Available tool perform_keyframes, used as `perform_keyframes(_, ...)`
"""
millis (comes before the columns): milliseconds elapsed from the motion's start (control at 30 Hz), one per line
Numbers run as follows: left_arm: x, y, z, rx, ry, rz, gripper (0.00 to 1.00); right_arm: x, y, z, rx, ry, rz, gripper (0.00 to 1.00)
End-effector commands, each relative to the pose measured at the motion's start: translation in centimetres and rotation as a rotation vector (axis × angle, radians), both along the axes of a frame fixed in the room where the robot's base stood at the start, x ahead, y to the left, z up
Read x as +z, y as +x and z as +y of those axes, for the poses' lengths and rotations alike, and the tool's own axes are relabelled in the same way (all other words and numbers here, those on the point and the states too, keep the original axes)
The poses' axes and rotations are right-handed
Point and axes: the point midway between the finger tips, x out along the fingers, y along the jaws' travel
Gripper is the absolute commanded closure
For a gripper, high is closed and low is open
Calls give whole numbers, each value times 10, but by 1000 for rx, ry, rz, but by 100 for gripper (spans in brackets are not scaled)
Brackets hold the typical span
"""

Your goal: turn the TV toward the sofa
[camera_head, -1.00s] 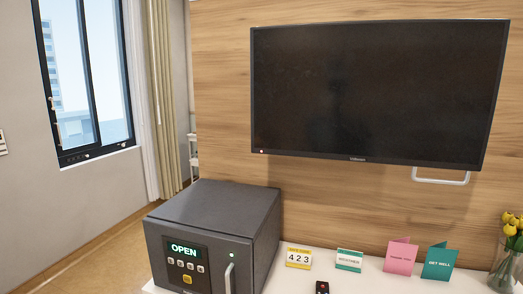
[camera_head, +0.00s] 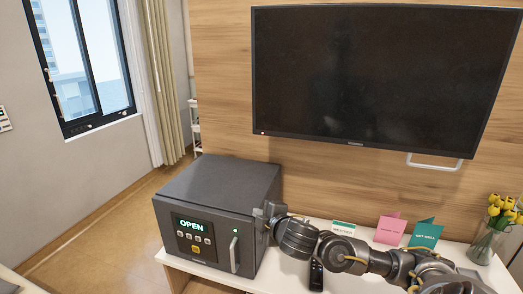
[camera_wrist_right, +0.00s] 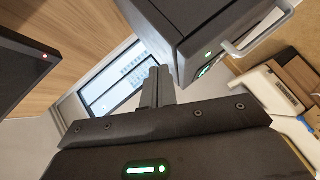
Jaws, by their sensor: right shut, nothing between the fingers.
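The TV (camera_head: 375,75) is a wide black screen on the wood-panelled wall, and its screen is dark. A white handle (camera_head: 435,166) hangs below its lower right edge. A corner of the TV shows at the left of the wrist view (camera_wrist_right: 25,70). My right gripper (camera_head: 264,212) is shut and empty, beside the right side of the dark safe-like box and well below the TV. In the wrist view its closed fingers (camera_wrist_right: 156,86) stand apart from the TV corner. My left gripper is not in view. No sofa shows.
The dark box (camera_head: 222,182) reading OPEN stands on the white cabinet top (camera_head: 250,281). My right arm crosses above that top. A window is at left.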

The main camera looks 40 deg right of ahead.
Motion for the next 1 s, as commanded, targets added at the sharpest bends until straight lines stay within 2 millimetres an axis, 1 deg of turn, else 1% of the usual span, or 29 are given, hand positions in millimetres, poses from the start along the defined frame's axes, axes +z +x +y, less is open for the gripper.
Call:
perform_keyframes(33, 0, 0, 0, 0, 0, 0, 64, 27, 11, -14, 9, -69, -50, 100)
perform_keyframes(67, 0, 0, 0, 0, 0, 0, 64, 42, 16, -21, 14, -106, -77, 100)
perform_keyframes(100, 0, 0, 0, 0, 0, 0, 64, 63, 22, -30, 19, -156, -112, 100)
perform_keyframes(167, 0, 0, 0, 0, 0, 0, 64, 93, 29, -44, 23, -230, -162, 100)
perform_keyframes(200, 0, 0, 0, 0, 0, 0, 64, 111, 32, -53, 25, -273, -191, 100)
perform_keyframes(300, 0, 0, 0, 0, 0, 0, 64, 144, 35, -69, 23, -356, -241, 100)
perform_keyframes(333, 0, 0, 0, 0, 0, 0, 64, 151, 35, -72, 22, -371, -250, 100)
perform_keyframes(400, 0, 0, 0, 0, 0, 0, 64, 161, 36, -77, 21, -396, -265, 100)
perform_keyframes(467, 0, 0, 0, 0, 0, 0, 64, 165, 36, -79, 20, -406, -270, 100)
perform_keyframes(800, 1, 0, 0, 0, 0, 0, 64, 166, 37, -79, 19, -405, -271, 100)
perform_keyframes(900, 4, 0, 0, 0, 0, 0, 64, 167, 42, -81, 19, -404, -271, 100)
perform_keyframes(1000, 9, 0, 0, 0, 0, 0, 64, 169, 55, -83, 18, -401, -272, 100)
